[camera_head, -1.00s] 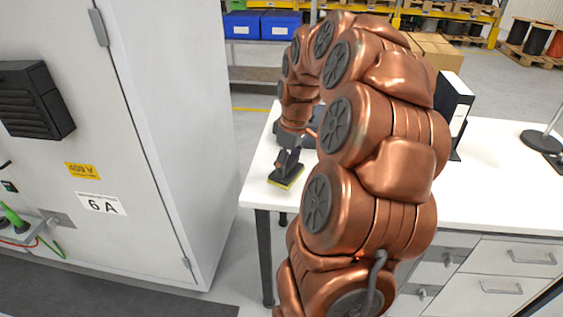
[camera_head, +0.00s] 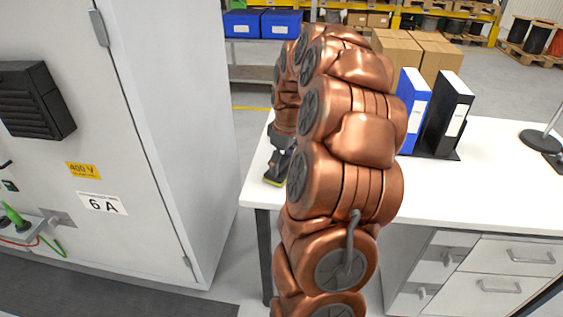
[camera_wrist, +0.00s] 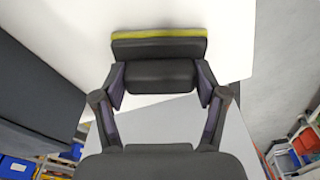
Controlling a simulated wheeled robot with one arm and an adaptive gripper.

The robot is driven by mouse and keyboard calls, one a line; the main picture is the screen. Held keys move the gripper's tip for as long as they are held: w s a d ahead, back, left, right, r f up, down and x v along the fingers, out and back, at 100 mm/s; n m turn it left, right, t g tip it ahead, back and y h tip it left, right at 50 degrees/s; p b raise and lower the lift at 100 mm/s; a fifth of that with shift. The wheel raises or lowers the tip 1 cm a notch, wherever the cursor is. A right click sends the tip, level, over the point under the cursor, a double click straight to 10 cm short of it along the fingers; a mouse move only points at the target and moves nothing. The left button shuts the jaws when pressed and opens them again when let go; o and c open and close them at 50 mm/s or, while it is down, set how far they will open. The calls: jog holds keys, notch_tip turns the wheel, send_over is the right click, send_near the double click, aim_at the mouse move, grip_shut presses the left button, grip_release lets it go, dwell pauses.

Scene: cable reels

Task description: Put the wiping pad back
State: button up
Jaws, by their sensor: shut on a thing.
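The wiping pad (camera_head: 274,181) is dark with a yellow layer along its underside. It is at the left end of the white table (camera_head: 480,200), partly hidden by my arm in the head view. In the wrist view the wiping pad (camera_wrist: 159,48) lies across the top middle, with its yellow edge pointing away from me. My gripper (camera_wrist: 160,82) is shut on its dark block-like handle, one finger on each side. In the head view my gripper (camera_head: 279,162) points down. I cannot tell whether the pad touches the table top.
A blue binder (camera_head: 413,110) and a black binder (camera_head: 447,115) stand on the table behind my arm. A lamp base (camera_head: 545,140) is at the right. A grey cabinet (camera_head: 150,150) stands left across a narrow gap. The table's front middle is clear.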

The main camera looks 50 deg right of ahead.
aim_at(285, 171)
jog(key=shift+f, duration=0.3)
jog(key=o, duration=1.1)
jog(key=shift+r, duration=0.1)
notch_tip(285, 171, up, 12)
jog(key=s, duration=0.1)
jog(key=shift+s+d, duration=0.15)
jog(key=shift+s, duration=0.1)
